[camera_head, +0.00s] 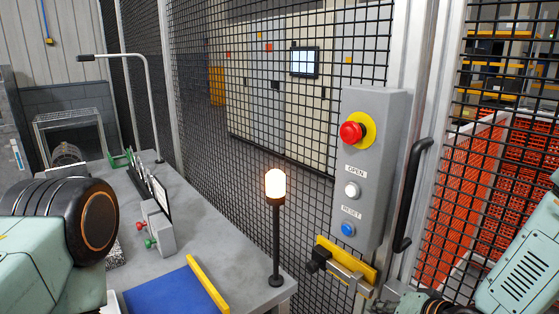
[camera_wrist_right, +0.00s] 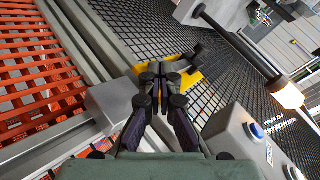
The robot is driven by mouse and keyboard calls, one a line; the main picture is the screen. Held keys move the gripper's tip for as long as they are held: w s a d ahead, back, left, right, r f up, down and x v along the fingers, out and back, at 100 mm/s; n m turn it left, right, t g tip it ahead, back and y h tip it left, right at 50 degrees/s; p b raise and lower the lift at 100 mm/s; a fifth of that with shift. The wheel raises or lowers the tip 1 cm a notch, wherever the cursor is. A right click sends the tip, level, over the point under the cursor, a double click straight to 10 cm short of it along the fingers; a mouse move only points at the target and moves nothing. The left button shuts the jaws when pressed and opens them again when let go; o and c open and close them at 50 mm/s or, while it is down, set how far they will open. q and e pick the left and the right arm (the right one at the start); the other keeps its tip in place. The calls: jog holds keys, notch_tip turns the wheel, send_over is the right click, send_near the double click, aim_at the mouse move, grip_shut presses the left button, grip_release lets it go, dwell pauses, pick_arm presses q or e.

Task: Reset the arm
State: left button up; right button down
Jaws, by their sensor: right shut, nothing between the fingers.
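My right gripper (camera_wrist_right: 160,78) is shut and empty in the right wrist view. Its fingertips appear in front of a yellow bracket with a black latch (camera_wrist_right: 192,68); I cannot tell whether they touch. In the head view only dark parts of my right gripper (camera_head: 418,303) show at the bottom right, below the control box. My right arm enters from the right. My left arm enters from the left; its gripper is out of view.
A grey control box (camera_head: 367,215) carries a red stop button (camera_head: 351,132), a white OPEN button (camera_head: 352,190) and a blue RESET button (camera_head: 348,230). A lit lamp (camera_head: 276,184) stands on the grey table (camera_head: 190,235). Black mesh fence and a door handle (camera_head: 412,195) are close.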

jog(key=s+d+f+n+g+h+b, duration=0.1)
jog(key=s+f+g+b, duration=0.3)
jog(key=s+f, duration=1.2)
jog(key=s+d+f+n+g+h+b, duration=0.1)
jog(key=s+f+n+g+h+b, duration=0.3)
jog(key=s+f+b, duration=0.8)
jog(key=s+f+g, duration=0.1)
jog(key=s+f, duration=0.3)
jog(key=f, duration=0.2)
jog(key=shift+s, duration=0.15)
jog(key=shift+d+r, duration=0.1)
jog(key=shift+s+d, duration=0.1)
jog(key=shift+s, duration=0.05)
